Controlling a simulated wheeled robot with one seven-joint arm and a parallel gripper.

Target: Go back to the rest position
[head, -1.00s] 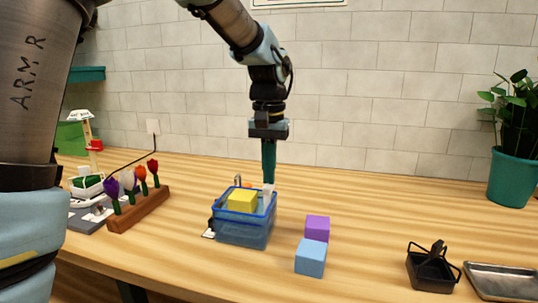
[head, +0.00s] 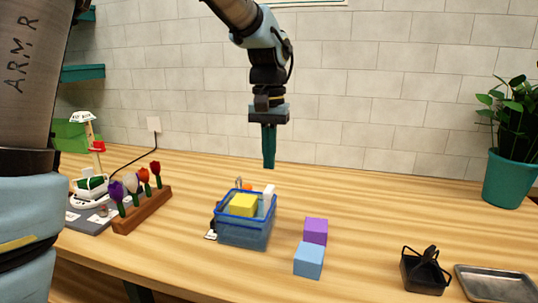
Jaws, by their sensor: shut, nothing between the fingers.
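My gripper (head: 269,165) points straight down, with its teal fingers shut and nothing between them. It hangs in the air above and behind the blue see-through bin (head: 243,236), apart from it. The bin holds a yellow block (head: 243,205) and a white item (head: 268,195). Part of an orange thing shows at the bin's back.
A purple block (head: 316,230) and a blue block (head: 308,260) stand right of the bin. A wooden flower rack (head: 143,211) stands left, a black basket (head: 424,272) and metal tray (head: 497,284) right. A potted plant (head: 508,178) stands by the wall. The table's back middle is clear.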

